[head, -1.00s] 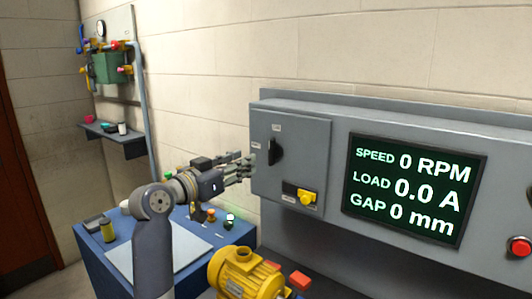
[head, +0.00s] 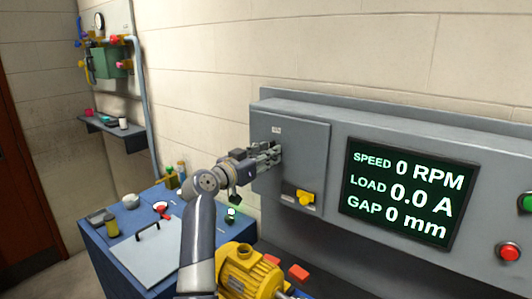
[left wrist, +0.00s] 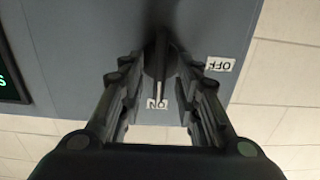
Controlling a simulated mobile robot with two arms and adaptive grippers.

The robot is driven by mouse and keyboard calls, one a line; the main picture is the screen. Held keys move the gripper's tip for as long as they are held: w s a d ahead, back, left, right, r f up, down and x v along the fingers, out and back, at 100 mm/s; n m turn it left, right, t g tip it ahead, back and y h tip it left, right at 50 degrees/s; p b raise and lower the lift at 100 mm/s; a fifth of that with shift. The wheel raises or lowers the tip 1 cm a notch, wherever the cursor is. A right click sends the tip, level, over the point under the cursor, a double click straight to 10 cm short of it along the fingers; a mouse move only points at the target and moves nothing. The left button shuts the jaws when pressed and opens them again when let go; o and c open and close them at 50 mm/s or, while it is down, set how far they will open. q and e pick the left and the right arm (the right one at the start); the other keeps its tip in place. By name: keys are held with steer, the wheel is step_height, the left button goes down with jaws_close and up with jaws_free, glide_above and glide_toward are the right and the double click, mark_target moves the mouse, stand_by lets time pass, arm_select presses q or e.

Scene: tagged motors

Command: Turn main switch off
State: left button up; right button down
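The main switch is a black rotary handle (left wrist: 160,60) on the front of a grey cabinet (head: 300,165). In the left wrist view its light pointer line faces the ON label (left wrist: 157,104); the OFF label (left wrist: 220,64) is off to the right. My left gripper (head: 270,154) is at the switch and hides most of it in the head view. In the left wrist view the gripper's fingers (left wrist: 162,100) are spread on either side of the handle, with gaps visible. My right gripper is not in view.
A yellow knob (head: 306,198) sits below the switch. A screen (head: 405,190) reads 0 RPM, 0.0 A and 0 mm. Red (head: 509,251) and green (head: 526,203) buttons are at right. A yellow motor (head: 246,272) and a blue bench (head: 98,262) stand below my arm.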

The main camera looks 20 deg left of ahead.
arm_select(q)
jaws_close()
steer(key=shift+n, duration=0.4)
steer(key=n, duration=0.5)
steer(key=n+p, duration=0.1)
steer(key=n, duration=0.5)
steer(key=n+p, duration=0.1)
steer(key=n, duration=0.5)
steer(key=shift+w+a+f, duration=0.1)
steer(key=shift+a+f, duration=0.3)
stand_by(0.4)
jaws_free()
